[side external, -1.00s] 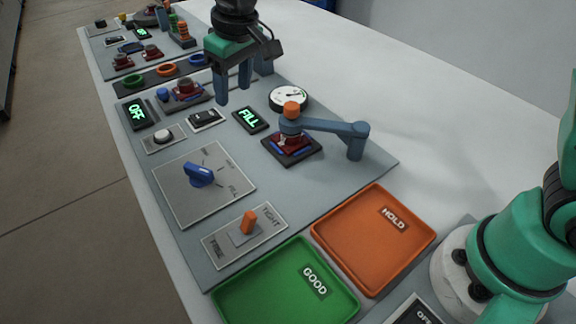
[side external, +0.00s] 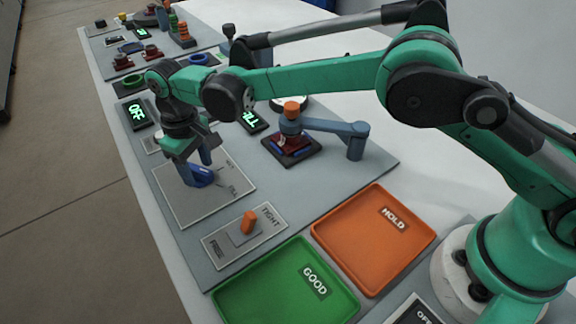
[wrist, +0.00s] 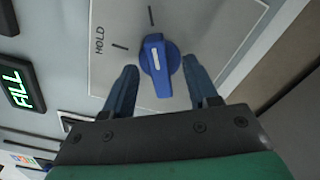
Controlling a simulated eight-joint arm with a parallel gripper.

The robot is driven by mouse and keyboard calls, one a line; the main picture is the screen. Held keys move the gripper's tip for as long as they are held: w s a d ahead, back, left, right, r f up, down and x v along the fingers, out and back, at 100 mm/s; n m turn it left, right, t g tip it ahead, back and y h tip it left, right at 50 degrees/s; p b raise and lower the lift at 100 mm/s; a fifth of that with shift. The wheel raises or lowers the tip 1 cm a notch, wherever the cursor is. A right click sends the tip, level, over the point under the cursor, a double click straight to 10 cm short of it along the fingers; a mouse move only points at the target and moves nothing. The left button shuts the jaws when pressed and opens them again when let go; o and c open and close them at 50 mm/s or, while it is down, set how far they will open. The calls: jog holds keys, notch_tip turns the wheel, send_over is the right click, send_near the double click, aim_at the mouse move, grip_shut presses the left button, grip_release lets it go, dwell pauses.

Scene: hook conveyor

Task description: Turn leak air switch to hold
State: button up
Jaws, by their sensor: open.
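The leak air switch is a blue rotary knob (side external: 203,177) on a light grey square plate (side external: 228,203). In the wrist view the blue knob (wrist: 158,64) has a white pointer line aimed near an upper mark, to the right of the HOLD mark (wrist: 99,40). My gripper (side external: 196,172) is over the knob. In the wrist view my gripper (wrist: 160,88) is open, with one blue finger on each side of the knob and visible gaps between. Part of the plate and its labels is hidden behind my gripper in the side view.
A FILL display (wrist: 18,86) glows green. An orange lever (side external: 248,222) marked FREE and TIGHT sits nearby. A green GOOD tray (side external: 268,293) and an orange HOLD tray (side external: 350,245) lie in front. A blue clamp arm (side external: 335,127) stands to the right.

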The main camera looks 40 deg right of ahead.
grip_shut()
jog(key=shift+n, duration=0.4)
jog(key=n, duration=1)
jog(key=shift+n, duration=0.4)
dwell(0.4)
grip_release()
